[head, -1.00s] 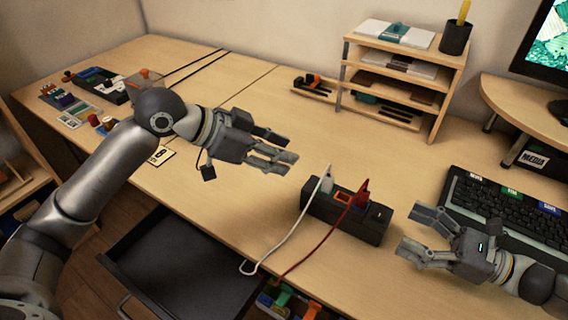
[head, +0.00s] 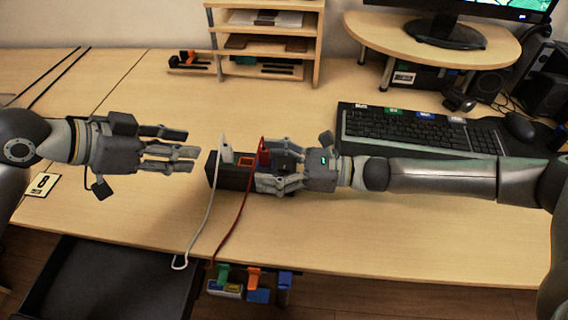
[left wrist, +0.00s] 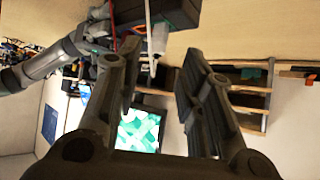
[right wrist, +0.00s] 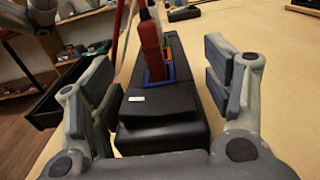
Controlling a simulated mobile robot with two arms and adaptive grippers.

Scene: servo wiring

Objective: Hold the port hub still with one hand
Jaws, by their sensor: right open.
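The black port hub (head: 230,178) lies on the desk with a white plug (head: 227,150) and a red plug (head: 264,156) standing in it. My right gripper (head: 268,168) is open around the hub's right end. In the right wrist view, the hub (right wrist: 160,128) lies between the two fingers, with a visible gap on the right side; the red plug (right wrist: 151,50) rises ahead. My left gripper (head: 193,158) is open and empty just left of the hub, its fingers pointing at it. In the left wrist view, the hub (left wrist: 178,12) shows at the top edge.
White and red cables run from the plugs over the desk's front edge. A keyboard (head: 420,129) lies behind my right arm. A wooden shelf (head: 265,45) stands at the back. An open dark drawer (head: 110,285) is at front left. The desk front right is clear.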

